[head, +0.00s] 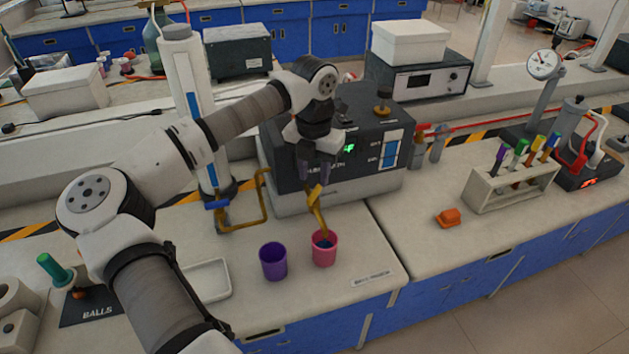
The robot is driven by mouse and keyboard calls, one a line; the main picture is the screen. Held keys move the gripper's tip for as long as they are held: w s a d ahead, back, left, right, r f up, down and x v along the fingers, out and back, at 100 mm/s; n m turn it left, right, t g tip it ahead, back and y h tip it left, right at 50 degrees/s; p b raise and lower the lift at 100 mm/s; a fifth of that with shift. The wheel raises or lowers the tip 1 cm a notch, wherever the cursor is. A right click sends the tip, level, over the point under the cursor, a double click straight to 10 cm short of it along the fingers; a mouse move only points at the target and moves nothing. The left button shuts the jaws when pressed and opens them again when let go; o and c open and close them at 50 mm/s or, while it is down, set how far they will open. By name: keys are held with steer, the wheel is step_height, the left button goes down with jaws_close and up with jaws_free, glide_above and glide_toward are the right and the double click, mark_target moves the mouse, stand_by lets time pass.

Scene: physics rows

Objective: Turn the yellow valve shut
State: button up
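My gripper (315,178) points down over the bench in front of the dark instrument. A yellow, bent piece (318,208) is at its fingertips and runs down into the pink cup (324,254). Whether the fingers are closed on this piece or only next to it is too small to tell. A yellow bent pipe (265,195) stands to the left of the gripper, with a blue part (217,204) at its left end by the white column. I cannot tell which yellow part is the valve, or how its handle is set.
A purple cup (273,261) stands left of the pink cup, and a white tray (206,281) lies further left. The dark instrument (375,155) is close behind the gripper. An orange object (447,217) and a tube rack (512,188) stand right. The bench between is clear.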

mark_target(314, 191)
steer(key=shift+f+p, duration=0.45)
steer(key=shift+f, duration=1.8)
steer(key=shift+c, duration=0.2)
jaws_close()
